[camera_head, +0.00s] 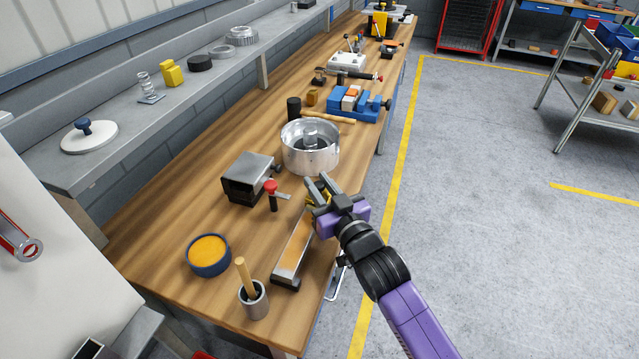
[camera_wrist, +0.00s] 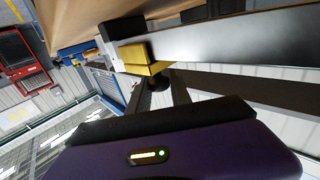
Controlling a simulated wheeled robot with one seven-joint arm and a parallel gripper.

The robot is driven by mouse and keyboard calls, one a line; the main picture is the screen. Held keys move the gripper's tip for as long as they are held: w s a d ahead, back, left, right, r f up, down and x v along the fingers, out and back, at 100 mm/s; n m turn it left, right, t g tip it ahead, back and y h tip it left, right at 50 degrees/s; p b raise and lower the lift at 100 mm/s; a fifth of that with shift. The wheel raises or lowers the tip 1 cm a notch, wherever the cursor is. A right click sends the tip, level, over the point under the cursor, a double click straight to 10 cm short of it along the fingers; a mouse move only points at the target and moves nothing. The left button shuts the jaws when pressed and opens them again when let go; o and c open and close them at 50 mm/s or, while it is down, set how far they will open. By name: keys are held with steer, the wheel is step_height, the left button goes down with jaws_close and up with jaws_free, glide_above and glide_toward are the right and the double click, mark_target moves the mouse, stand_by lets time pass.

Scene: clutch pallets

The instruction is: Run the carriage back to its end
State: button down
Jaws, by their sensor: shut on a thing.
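A slide rail (camera_head: 292,250) lies along the front edge of the wooden bench, its near end towards the bench's near corner. The yellow carriage (camera_head: 316,196) sits at the rail's far part, mostly hidden by my gripper. In the wrist view the yellow carriage (camera_wrist: 148,58) shows against the long grey rail (camera_wrist: 235,48), close to a black block (camera_wrist: 122,28) at the rail's end. My gripper (camera_head: 318,190) is at the carriage and shut on it. The exact contact of the fingers is hidden.
A round metal housing (camera_head: 310,150) stands just beyond the carriage. A grey vice-like block (camera_head: 247,178) and a red-topped clamp (camera_head: 272,194) are to the left. A blue tub (camera_head: 208,256) and a grey cup with a wooden handle (camera_head: 252,298) stand near the rail's near end.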

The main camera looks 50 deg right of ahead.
mark_target(323, 188)
steer(key=shift+d+r, duration=0.15)
steer(key=shift+d, duration=0.05)
steer(key=c, duration=1.2)
jaws_free()
steer(key=shift+w+d, duration=0.1)
steer(key=shift+s+a, duration=0.25)
steer(key=shift+s, duration=0.2)
steer(key=b+v, duration=0.1)
steer(key=v, duration=0.5)
steer(key=shift+b, duration=0.3)
steer(key=shift+s+a, duration=0.15)
steer(key=shift+s, duration=0.2)
